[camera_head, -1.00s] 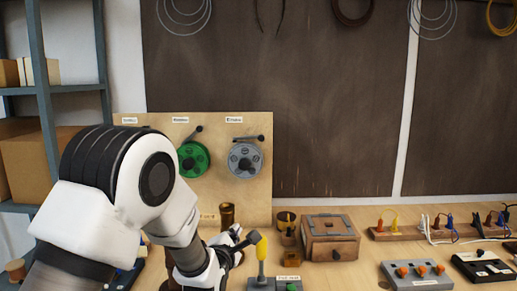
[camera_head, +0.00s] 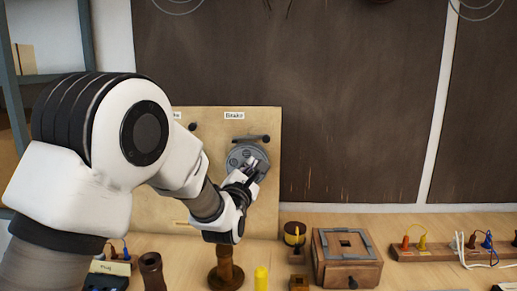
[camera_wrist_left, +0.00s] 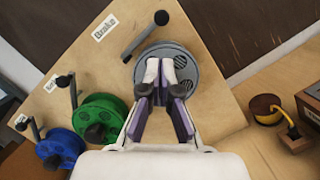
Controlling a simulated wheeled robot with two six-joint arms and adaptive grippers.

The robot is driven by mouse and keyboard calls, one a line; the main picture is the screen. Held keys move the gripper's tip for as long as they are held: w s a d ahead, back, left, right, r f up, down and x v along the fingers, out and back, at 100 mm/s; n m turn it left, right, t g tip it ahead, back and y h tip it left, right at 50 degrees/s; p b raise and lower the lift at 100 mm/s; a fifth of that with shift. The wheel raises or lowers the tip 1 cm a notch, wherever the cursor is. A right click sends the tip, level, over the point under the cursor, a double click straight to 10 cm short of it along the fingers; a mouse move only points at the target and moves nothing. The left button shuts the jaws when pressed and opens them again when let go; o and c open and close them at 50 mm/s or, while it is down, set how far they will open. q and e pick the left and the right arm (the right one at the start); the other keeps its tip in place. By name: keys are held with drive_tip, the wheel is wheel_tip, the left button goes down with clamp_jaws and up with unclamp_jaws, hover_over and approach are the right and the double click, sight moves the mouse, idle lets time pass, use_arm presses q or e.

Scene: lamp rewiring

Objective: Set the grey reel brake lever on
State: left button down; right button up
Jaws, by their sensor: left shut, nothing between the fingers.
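The grey reel (camera_head: 241,151) is mounted on the upright wooden board. Its dark brake lever (camera_head: 251,138) lies nearly level just above it, under a "Brake" label (camera_head: 234,115). My left gripper (camera_head: 252,172) is in front of the reel's lower right part, below the lever. In the left wrist view, the gripper (camera_wrist_left: 160,68) is shut and empty, its fingertips over the grey reel (camera_wrist_left: 187,62) and hiding its hub. The lever (camera_wrist_left: 144,38) shows there beyond the fingertips to the upper left, apart from them. My right gripper is out of view.
A green reel (camera_wrist_left: 103,112) and a blue reel (camera_wrist_left: 70,143), each with its own lever, sit beside the grey one on the board (camera_head: 170,215). A wooden box (camera_head: 346,259) and a spool (camera_head: 294,233) stand on the table to the right.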

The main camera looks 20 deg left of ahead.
sight(251, 138)
use_arm(q)
drive_tip(key=p+x, duration=0.3)
drive_tip(key=x, duration=0.6)
drive_tip(key=shift+w, duration=0.25)
drive_tip(key=shift+s, duration=0.1)
drive_tip(key=shift+r, duration=0.1)
